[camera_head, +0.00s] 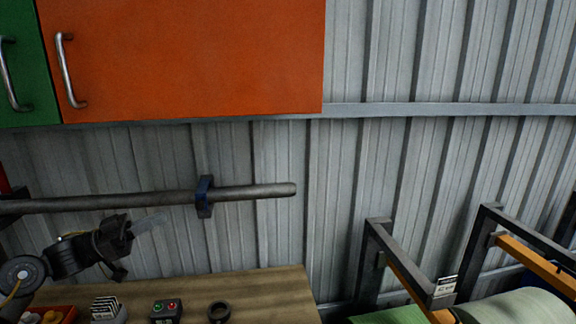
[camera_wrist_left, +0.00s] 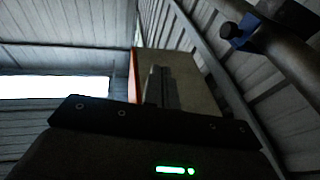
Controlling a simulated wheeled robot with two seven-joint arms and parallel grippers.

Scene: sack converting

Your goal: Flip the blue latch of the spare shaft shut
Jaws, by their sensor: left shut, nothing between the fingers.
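The spare shaft (camera_head: 255,192) is a grey bar running level along the corrugated wall, its free end at the right. The blue latch (camera_head: 204,188) sits at a dark bracket around the shaft; I cannot tell whether it is open or shut. My left gripper (camera_head: 158,219) is shut and empty, below and to the left of the latch, apart from it in the picture. In the left wrist view the shut fingers (camera_wrist_left: 157,82) point up, with the blue latch (camera_wrist_left: 238,36) and shaft (camera_wrist_left: 287,52) at the upper right. My right gripper is not in view.
An orange cabinet (camera_head: 195,55) hangs above the shaft. Below is a wooden bench (camera_head: 262,290) with a red and green button box (camera_head: 166,310), a black ring (camera_head: 219,311) and a card holder (camera_head: 108,310). Dark roll frames (camera_head: 378,240) stand at the right.

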